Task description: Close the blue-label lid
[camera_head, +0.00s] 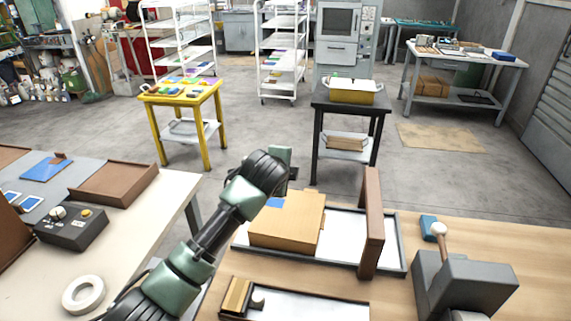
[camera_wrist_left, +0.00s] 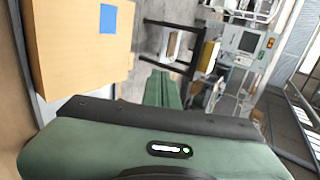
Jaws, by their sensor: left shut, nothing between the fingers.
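A tan box (camera_head: 287,221) with a blue label (camera_head: 275,202) on its top sits in a shallow metal-rimmed tray (camera_head: 340,262). Its top looks flat, and I cannot tell whether the lid is fully down. The tan surface (camera_wrist_left: 80,60) and blue label (camera_wrist_left: 108,18) also show in the left wrist view. My left gripper (camera_head: 280,157) is shut and empty, just beyond the box's far left side. Its green fingers (camera_wrist_left: 164,90) show beside the box in the wrist view. My left arm hides part of the box's left side. My right gripper is not in view.
A brown upright panel (camera_head: 371,222) stands right of the box. A grey block (camera_head: 462,284) with a wooden-handled tool (camera_head: 440,238) stands further right. A second tray (camera_head: 300,305) lies in front. A white bench (camera_head: 150,215) is on the left; open floor lies beyond.

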